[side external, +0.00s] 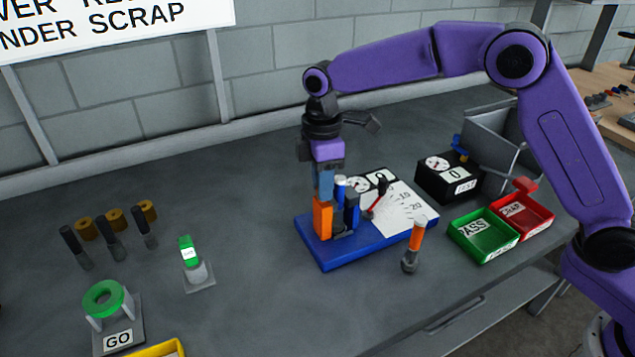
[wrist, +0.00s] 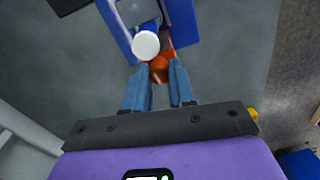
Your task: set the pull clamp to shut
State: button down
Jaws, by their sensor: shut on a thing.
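The pull tester has a blue base (side external: 345,255) with a white scale plate (side external: 402,212) and a red pointer (side external: 377,198). At its left end stands an upright orange handle (side external: 322,218), which I take for the pull clamp's lever, beside blue clamp posts (side external: 351,212). My gripper (side external: 324,190) points down from above, with its blue fingers shut on the top of the orange handle. In the wrist view, my gripper (wrist: 159,68) has the orange handle (wrist: 159,70) between its fingertips, next to a white round cap (wrist: 145,44). The clamp's jaws are mostly hidden.
Green (side external: 484,238) and red (side external: 525,212) trays and a black test box (side external: 447,178) lie further right. A green-topped stand (side external: 190,262) is at left, with clear bench between.

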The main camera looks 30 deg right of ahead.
jog(key=c, duration=0.9)
grip_release()
jog(key=shift+c, duration=0.2)
jog(key=shift+r, duration=0.15)
notch_tip(320, 180, up, 17)
jog(key=shift+w, duration=0.35)
jog(key=shift+r, duration=0.1)
jog(key=s+d+f+m, duration=0.1)
jog(key=s+d+f, duration=0.4)
jog(key=s, duration=0.6)
jog(key=s+d+f+m, duration=0.1)
jog(key=s+d+f, duration=0.4)
jog(key=s+d, duration=0.4)
jog(key=s+d+f+m, duration=0.1)
jog(key=s+d+f, duration=0.4)
jog(key=s, duration=0.9)
jog(key=d, duration=0.3)
jog(key=shift+s+m+t, duration=0.25)
jog(key=shift+m+t, duration=0.05)
